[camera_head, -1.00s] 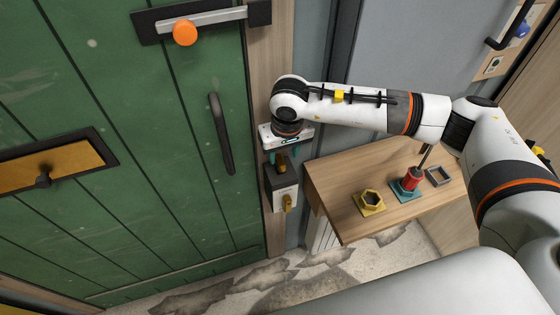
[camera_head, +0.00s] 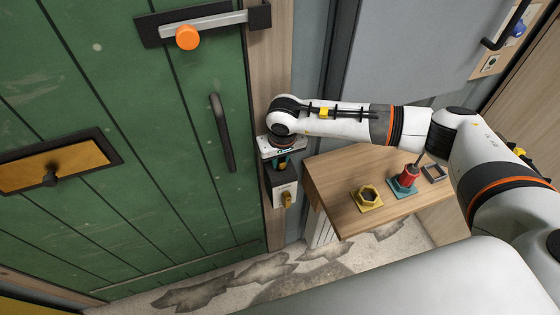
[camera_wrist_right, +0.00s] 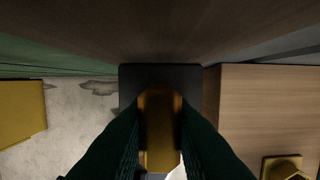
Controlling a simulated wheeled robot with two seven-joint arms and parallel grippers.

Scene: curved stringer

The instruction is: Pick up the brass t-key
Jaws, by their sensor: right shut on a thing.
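My right gripper (camera_head: 283,164), with dark teal fingers, points down just above the small black-and-white box on the door post. It is shut on a brass piece, which I take to be the t-key (camera_wrist_right: 160,125); in the right wrist view it lies between the fingers over the black box top (camera_wrist_right: 187,76). The fingers hide most of it in the head view, and I cannot tell whether it still sits in the box. A brass part (camera_head: 287,198) also shows on the white front of the box (camera_head: 279,187). My left gripper is out of view.
The green door (camera_head: 130,190) with its dark handle (camera_head: 222,132) stands left of the box. A wooden table (camera_head: 340,181) to the right holds a yellow hex socket (camera_head: 358,203), a red piece on a teal base (camera_head: 409,176) and a grey square frame (camera_head: 436,179).

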